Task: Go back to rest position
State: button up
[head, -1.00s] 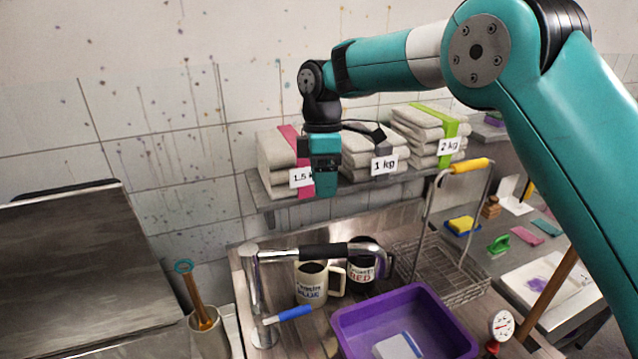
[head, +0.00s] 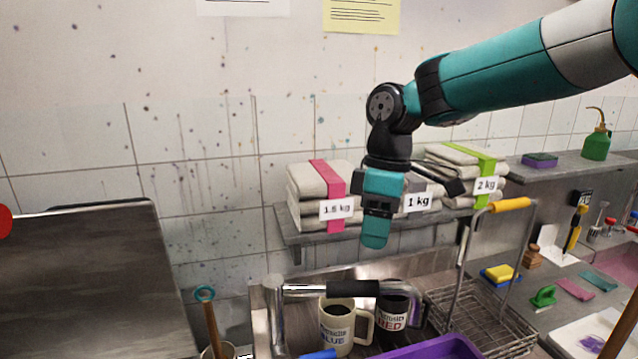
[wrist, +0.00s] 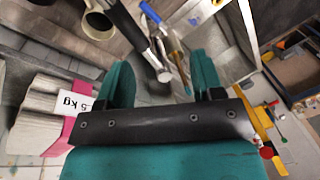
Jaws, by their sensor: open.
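My gripper (head: 376,243) hangs from my teal arm in the head view, pointing down in front of the shelf with the folded cloth bundles. It is above the sink area and touches nothing that I can see. In the wrist view my gripper (wrist: 160,82) shows two teal fingers spread apart with nothing between them. The faucet (wrist: 150,45) shows beyond the fingers there. In the head view the faucet's dark handle (head: 340,289) is below my gripper.
Cloth bundles labelled 1.5 kg (head: 312,190) and 2 kg (head: 465,170) lie on the wall shelf (head: 290,232). A BLUE mug (head: 337,330) and a RED mug (head: 392,325) stand behind a purple basin (head: 440,348). A wire basket (head: 480,320) is to the right.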

jog(key=s+d+f+m+y+b, duration=0.1)
jog(key=s+f+m+b, duration=0.1)
jog(key=s+f, duration=0.3)
jog(key=s+d+f+m+t+y+b, duration=0.1)
jog(key=s+f+b, duration=0.4)
jog(key=s, duration=0.6)
jog(key=s+d+f+m+b, duration=0.3)
jog(key=s+f+m+b, duration=0.1)
jog(key=s, duration=0.3)
jog(key=shift+s+f+m+t+y, duration=0.3)
jog(key=shift+s+f+y, duration=0.1)
jog(key=shift+c, duration=0.4)
